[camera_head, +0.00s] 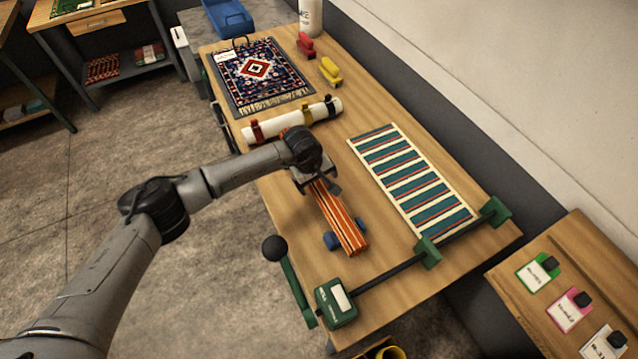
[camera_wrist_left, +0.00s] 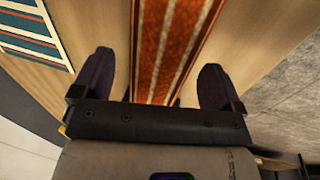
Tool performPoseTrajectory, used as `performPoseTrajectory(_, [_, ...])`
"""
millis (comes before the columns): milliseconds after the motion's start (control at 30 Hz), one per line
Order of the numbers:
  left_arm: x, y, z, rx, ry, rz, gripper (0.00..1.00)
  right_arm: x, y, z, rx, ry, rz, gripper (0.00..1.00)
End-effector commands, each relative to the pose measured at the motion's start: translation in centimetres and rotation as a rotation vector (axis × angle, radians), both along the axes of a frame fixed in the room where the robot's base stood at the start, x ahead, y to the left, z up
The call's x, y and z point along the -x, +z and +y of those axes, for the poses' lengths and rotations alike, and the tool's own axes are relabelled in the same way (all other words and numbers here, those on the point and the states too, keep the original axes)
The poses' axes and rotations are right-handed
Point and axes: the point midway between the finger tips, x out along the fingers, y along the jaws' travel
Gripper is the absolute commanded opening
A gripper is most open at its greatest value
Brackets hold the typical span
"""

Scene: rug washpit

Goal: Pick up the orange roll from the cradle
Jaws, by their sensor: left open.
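The orange roll (camera_head: 344,222), striped with cream and dark red, lies on the wooden table. Its near end rests by a blue cradle support (camera_head: 332,241); the rest of the cradle is hidden by the roll and my gripper. My left gripper (camera_head: 316,184) is over the roll's far end and is open. In the left wrist view the roll (camera_wrist_left: 170,50) runs between the two spread fingers of the left gripper (camera_wrist_left: 156,78), with a gap on each side. I cannot tell how far down the fingers reach. My right gripper is not in view.
A teal striped runner (camera_head: 410,180) lies to the right. A white roll with straps (camera_head: 290,120) and a patterned rug (camera_head: 255,70) lie beyond. A green clamp bar with a lever (camera_head: 385,272) crosses the near table end. Red (camera_head: 305,45) and yellow (camera_head: 330,72) brushes stand far back.

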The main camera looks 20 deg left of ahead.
Motion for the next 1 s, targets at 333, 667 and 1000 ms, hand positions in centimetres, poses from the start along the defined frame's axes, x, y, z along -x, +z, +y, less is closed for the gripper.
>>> performPoseTrajectory(333, [-0.4, -2.4, -0.3, 0.002, 0.001, 0.0, 0.92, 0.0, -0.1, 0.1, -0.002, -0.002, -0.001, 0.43])
performPoseTrajectory(667, [-0.4, -2.4, -0.3, 0.001, 0.0, 0.0, 0.78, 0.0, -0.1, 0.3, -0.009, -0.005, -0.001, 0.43])
performPoseTrajectory(1000, [-0.4, -2.4, -0.3, 0.001, 0.0, -0.001, 0.45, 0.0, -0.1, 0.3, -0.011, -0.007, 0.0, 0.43])
